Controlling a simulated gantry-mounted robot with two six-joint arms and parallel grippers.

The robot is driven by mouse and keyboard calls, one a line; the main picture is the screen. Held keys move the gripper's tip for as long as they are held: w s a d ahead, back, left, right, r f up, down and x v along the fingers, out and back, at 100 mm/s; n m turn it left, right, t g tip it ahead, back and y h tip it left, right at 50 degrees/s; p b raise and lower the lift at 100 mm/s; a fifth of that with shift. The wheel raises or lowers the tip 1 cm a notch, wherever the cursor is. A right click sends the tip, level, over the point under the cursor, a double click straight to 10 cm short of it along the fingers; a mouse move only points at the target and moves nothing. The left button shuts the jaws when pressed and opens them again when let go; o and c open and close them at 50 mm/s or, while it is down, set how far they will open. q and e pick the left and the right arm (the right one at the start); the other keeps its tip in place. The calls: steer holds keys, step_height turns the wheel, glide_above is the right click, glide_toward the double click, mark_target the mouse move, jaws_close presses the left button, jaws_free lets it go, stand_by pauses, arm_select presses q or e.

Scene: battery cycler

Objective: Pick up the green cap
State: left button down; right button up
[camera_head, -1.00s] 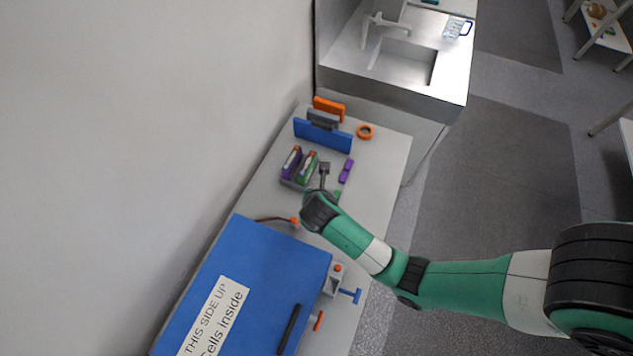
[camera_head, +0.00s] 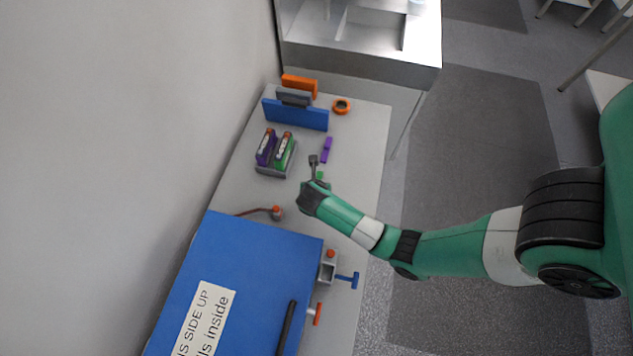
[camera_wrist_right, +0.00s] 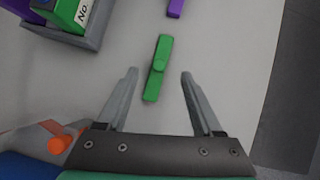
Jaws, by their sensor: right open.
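The green cap (camera_wrist_right: 158,68) is a slim green piece lying on the table, seen in the right wrist view just ahead of and between the fingertips. In the head view a small part of the cap (camera_head: 320,175) shows beside my gripper; the rest is hidden. My right gripper (camera_wrist_right: 160,75) is open, with one finger on each side of the cap's line and clear of it. It also shows in the head view (camera_head: 313,162), over the table. My left gripper is not in view.
A grey holder (camera_head: 270,171) with a purple and a green cell stands left of the cap. A purple piece (camera_head: 327,150) lies beyond it. A large blue box (camera_head: 250,265) with a cable is at the near left.

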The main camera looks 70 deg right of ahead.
steer(key=b+x, duration=0.2)
steer(key=x, duration=0.3)
steer(key=shift+d, duration=0.15)
jaws_close()
